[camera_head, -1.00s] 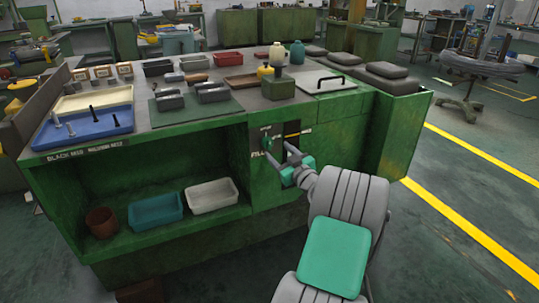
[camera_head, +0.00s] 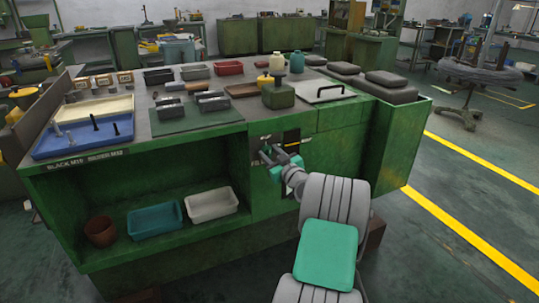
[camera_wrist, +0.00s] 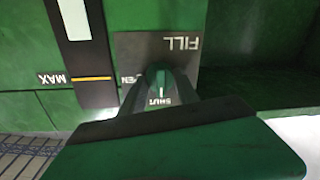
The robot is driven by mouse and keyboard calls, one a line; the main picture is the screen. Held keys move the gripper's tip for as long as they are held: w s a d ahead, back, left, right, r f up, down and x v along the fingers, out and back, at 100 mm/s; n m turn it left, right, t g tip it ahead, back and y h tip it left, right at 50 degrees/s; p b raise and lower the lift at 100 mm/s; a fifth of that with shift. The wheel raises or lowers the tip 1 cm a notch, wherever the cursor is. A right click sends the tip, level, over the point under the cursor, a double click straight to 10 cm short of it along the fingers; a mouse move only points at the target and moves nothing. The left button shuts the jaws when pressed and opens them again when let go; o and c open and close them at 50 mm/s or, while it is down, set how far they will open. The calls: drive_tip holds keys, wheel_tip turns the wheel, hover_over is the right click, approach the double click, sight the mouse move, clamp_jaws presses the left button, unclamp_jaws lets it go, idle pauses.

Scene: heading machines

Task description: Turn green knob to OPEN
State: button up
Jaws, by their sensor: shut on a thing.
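The green knob (camera_wrist: 160,78) is on a grey plate (camera_wrist: 185,47) on the machine's green front. The plate shows FILL upside down, SHUT beside the knob and part of OPEN at its left. A short pale mark near the knob lies by the SHUT lettering. My gripper (camera_wrist: 160,88) has one finger on each side of the knob and is shut on it. In the head view my gripper (camera_head: 271,155) is against the bench front, and the knob is hidden behind the fingers.
A dark gauge strip (camera_wrist: 94,88) with a MAX line is left of the plate in the wrist view. The bench's open shelf (camera_head: 120,233) holds a brown pot (camera_head: 100,228), a blue bin (camera_head: 155,220) and a white bin (camera_head: 212,206).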

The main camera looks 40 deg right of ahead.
drive_tip(key=shift+a, duration=0.1)
clamp_jaws()
drive_tip(key=shift+f+m, duration=0.1)
drive_tip(key=shift+m, duration=0.2)
drive_tip(key=m+b, duration=0.1)
drive_tip(key=m, duration=0.1)
drive_tip(key=shift+m, duration=0.3)
drive_tip(key=m, duration=0.3)
drive_tip(key=shift+m+b, duration=0.35)
drive_tip(key=shift+m, duration=0.05)
drive_tip(key=m, duration=0.3)
drive_tip(key=m+h+p, duration=0.1)
drive_tip(key=m, duration=0.2)
drive_tip(key=shift+m+t+p, duration=0.3)
drive_tip(key=shift+m, duration=0.1)
drive_tip(key=shift+f+m+p, duration=0.1)
drive_tip(key=shift+m+p, duration=0.85)
drive_tip(key=shift+m, duration=1.25)
